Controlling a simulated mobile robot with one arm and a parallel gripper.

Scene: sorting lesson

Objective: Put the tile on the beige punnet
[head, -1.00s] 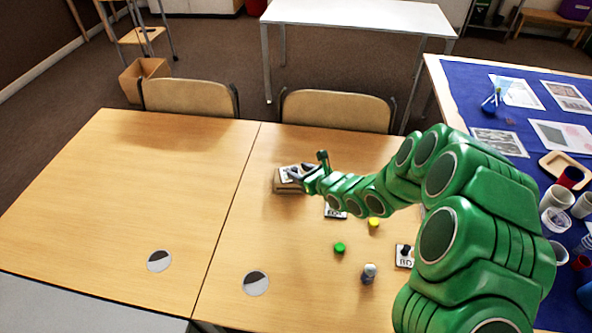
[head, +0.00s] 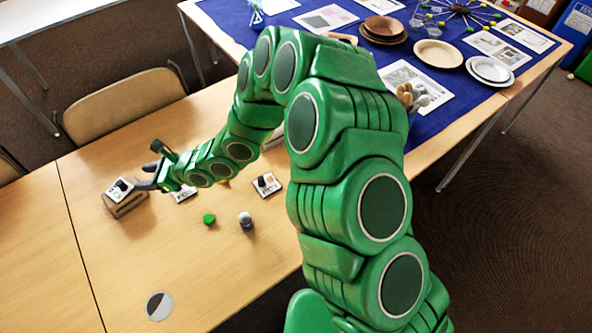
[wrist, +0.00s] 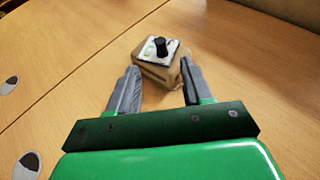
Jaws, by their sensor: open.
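The beige punnet (head: 126,206) stands on the wooden table at the left in the head view, and it also shows in the wrist view (wrist: 158,73). The tile (head: 115,190) is a white square with dark marks and a black knob. It rests on top of the punnet, and its top shows in the wrist view (wrist: 147,52). My gripper (head: 143,177) is open and empty, just to the right of the tile in the head view. In the wrist view its grey fingers (wrist: 160,66) are spread apart, on the near side of the punnet.
Another tile (head: 266,184) with a black knob, a partly hidden tile (head: 184,195), a green disc (head: 209,219) and a small grey-topped figure (head: 246,222) stand on the table (head: 190,275). A chair (head: 125,105) stands behind. A blue-covered table (head: 440,115) holds bowls and sheets.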

